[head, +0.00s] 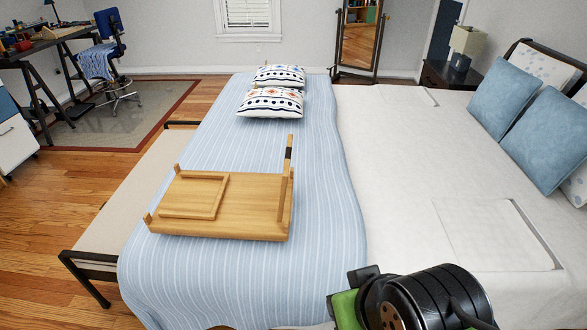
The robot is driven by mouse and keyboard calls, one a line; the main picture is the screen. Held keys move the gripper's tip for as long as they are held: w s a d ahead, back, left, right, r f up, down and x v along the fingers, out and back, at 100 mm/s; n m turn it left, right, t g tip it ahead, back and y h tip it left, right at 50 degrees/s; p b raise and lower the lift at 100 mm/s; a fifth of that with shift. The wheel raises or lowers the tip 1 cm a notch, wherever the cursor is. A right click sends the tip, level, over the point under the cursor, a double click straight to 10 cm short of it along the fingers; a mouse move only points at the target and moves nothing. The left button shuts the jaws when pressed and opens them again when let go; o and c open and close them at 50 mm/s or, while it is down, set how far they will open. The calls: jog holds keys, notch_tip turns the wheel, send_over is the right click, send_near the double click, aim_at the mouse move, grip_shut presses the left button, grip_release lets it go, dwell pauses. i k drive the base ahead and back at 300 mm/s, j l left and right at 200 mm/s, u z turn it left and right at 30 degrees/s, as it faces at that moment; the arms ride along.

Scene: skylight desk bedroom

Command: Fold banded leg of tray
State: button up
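The wooden tray (240,185) lies on the blue striped cover of the bed, left of the picture's centre. A smaller raised rectangular panel or frame shows on the left part of its top. The banded leg (290,143) stands out at the tray's far right corner, rising above the tray's surface. It is a slim wooden bar with a dark band around its middle. Short wooden ends show at the tray's left corners. My black arm shows at the bottom right, well apart from the tray. My gripper's fingers are not visible.
The bed (400,170) has a striped blue side and a white side. Two patterned pillows (270,102) lie beyond the tray, and blue pillows (550,138) are at the right. A bench (135,195) with a black frame stands along the bed's left side. The cover around the tray is clear.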

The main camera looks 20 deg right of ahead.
aim_at(285, 178)
jog(key=l+u, duration=0.4)
jog(key=l, duration=0.35)
jog(key=i+j+u, duration=0.15)
jog(key=i+j, duration=0.75)
jog(key=j, duration=0.1)
